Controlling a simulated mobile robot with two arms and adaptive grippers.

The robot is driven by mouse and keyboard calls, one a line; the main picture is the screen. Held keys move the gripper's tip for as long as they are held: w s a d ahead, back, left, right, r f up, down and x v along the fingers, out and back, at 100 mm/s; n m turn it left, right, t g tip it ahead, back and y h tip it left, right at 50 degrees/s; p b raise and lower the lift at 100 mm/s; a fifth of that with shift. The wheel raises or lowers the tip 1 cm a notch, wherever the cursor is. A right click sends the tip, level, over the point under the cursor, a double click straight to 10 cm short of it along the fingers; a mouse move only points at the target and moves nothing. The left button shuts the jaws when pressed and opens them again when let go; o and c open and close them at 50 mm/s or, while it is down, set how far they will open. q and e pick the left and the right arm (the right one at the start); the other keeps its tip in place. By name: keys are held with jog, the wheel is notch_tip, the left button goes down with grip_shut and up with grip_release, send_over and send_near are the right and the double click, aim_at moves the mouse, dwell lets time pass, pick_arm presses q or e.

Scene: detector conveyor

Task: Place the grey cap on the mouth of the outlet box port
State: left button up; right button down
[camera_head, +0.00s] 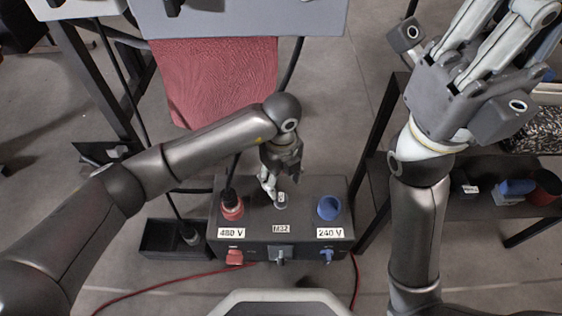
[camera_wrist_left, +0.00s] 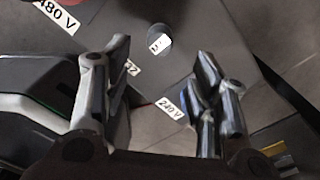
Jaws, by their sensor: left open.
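The dark outlet box (camera_head: 335,192) stands on the floor at the middle, with a red port (camera_head: 232,208) by the "480 V" label and a blue port (camera_head: 329,207) by the "240 V" label. A small round grey cap (camera_head: 281,201) with a white mark lies on the box top between them. It also shows in the left wrist view (camera_wrist_left: 159,43). I cannot tell whether a port mouth is under it. My left gripper (camera_head: 268,186) is open, above the box beside the cap. In the left wrist view, the cap is ahead of the parted fingers (camera_wrist_left: 163,75), apart from them.
My right gripper (camera_head: 505,45) is raised at the upper right, away from the box. A black tray (camera_head: 160,238) sits left of the box. A dark shelf (camera_head: 490,208) with blue and red items stands at the right. A red cable (camera_head: 150,290) crosses the floor.

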pick_arm(q)
jog(key=shift+r+p, duration=0.75)
jog(key=shift+r, duration=1.15)
